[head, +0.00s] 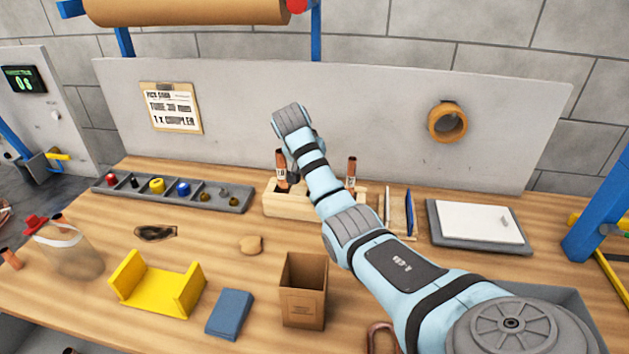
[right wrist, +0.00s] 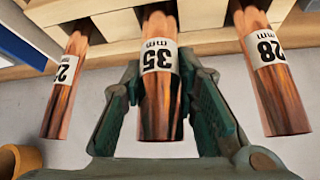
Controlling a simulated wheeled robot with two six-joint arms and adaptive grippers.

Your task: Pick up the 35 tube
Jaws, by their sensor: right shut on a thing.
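The 35 tube is a copper tube (right wrist: 158,105) with a white "35 mm" label, in the middle of the right wrist view. Its far end stands in the wooden rack (right wrist: 112,25). My right gripper (right wrist: 163,78) has one dark finger on each side of it and is shut on it. In the head view my right arm hides this tube and most of the gripper; the rack (head: 284,203) shows partly behind the arm. My left gripper is not in view.
A tube labelled 28 (right wrist: 268,75) stands close on one side, and another copper tube (right wrist: 68,85) on the other. A cardboard box (head: 303,290), yellow bracket (head: 157,290), parts tray (head: 170,192) and white board (head: 478,222) lie around the rack.

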